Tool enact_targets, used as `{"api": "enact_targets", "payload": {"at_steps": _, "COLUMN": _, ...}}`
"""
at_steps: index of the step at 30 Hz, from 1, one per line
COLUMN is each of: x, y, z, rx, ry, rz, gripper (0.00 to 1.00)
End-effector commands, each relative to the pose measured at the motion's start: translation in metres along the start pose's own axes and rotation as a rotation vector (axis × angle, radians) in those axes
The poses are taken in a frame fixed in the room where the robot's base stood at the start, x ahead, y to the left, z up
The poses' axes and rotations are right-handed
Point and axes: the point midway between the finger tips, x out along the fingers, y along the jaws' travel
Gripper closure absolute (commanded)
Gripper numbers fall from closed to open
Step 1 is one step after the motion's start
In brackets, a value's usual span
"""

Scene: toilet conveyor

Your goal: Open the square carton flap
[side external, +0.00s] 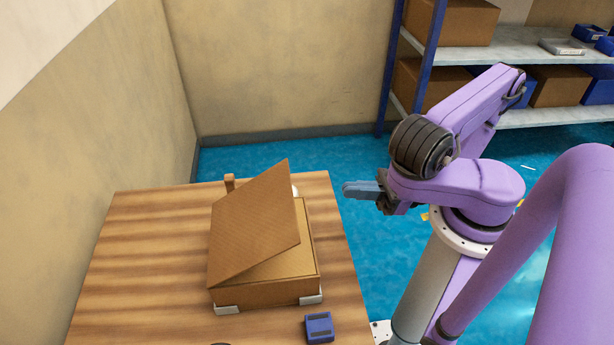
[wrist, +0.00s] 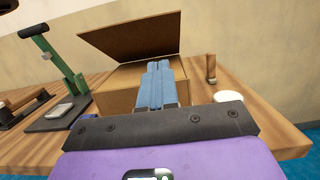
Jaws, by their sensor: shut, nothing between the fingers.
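The square carton (side external: 268,291) is a brown cardboard box on the wooden table. Its flap (side external: 258,222) is partly raised and tilted, leaving a wedge-shaped gap on the side facing my arm. In the wrist view the flap (wrist: 135,38) stands above the carton body (wrist: 120,101). My gripper (side external: 346,189) is to the right of the carton in the side view, beyond the table edge and apart from the flap. Its blue fingers are together and empty, and they also show in the wrist view (wrist: 158,66), covering part of the carton.
Pale corner pieces (side external: 228,309) sit at the carton's base. A blue block (side external: 319,327) lies near the table's front right. A wooden peg (wrist: 211,68) and a white round object (wrist: 228,97) stand beside the carton. A green stand (wrist: 70,80) is at left in the wrist view.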

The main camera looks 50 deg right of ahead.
Motion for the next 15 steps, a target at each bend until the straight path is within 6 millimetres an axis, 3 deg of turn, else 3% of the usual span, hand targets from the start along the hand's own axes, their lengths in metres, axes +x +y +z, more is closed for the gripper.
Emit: {"api": "enact_targets", "payload": {"at_steps": 15, "x": 0.056, "y": 0.002, "z": 0.0, "rx": 0.003, "ry": 0.001, "rz": 0.008, "gripper": 1.0}}
